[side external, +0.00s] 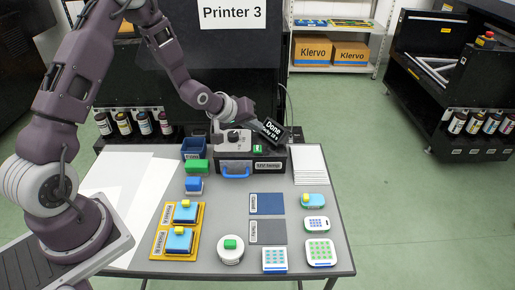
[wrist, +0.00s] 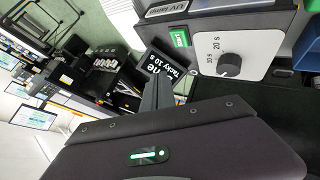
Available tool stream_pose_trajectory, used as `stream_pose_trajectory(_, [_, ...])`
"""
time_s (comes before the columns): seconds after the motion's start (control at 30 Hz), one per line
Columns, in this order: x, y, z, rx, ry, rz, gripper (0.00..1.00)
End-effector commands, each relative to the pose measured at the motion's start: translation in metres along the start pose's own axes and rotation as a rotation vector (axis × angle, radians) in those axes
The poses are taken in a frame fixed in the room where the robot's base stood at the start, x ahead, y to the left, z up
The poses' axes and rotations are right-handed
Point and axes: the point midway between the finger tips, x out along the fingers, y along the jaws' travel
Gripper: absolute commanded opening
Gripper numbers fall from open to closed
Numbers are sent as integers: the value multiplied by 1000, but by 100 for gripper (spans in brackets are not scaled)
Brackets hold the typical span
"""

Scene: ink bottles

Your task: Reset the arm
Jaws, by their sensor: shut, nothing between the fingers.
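My gripper (wrist: 158,92) is shut and empty in the wrist view, its dark fingers in front of the display and the dial panel. In the side view, my arm reaches over the back of the table and its wrist is above the UV lamp box (side external: 272,170). The fingertips are hard to make out there. The lamp's dial panel (wrist: 238,50) shows a black knob and a green START button (wrist: 180,38). A tilted black display (side external: 270,133) reads "Done" and "Tacky 10 s".
A round white container (side external: 231,254), blue and grey pads (side external: 266,204), and several small patterned blocks (side external: 320,252) occupy the front. White sheets (side external: 309,165) lie at the right back.

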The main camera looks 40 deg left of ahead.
Motion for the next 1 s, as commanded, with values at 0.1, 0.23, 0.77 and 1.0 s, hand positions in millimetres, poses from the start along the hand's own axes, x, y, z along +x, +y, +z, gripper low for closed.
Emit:
stream_pose_trajectory(0.1, [0, 0, 0, 2, 0, 0, 0])
stream_pose_trajectory(0.23, [-30, 17, -10, 89, 2, -35, 0])
stream_pose_trajectory(0.77, [-370, 31, 108, 674, -220, -186, 0])
stream_pose_trajectory(1.0, [-399, 16, 140, 734, -280, -152, 0])
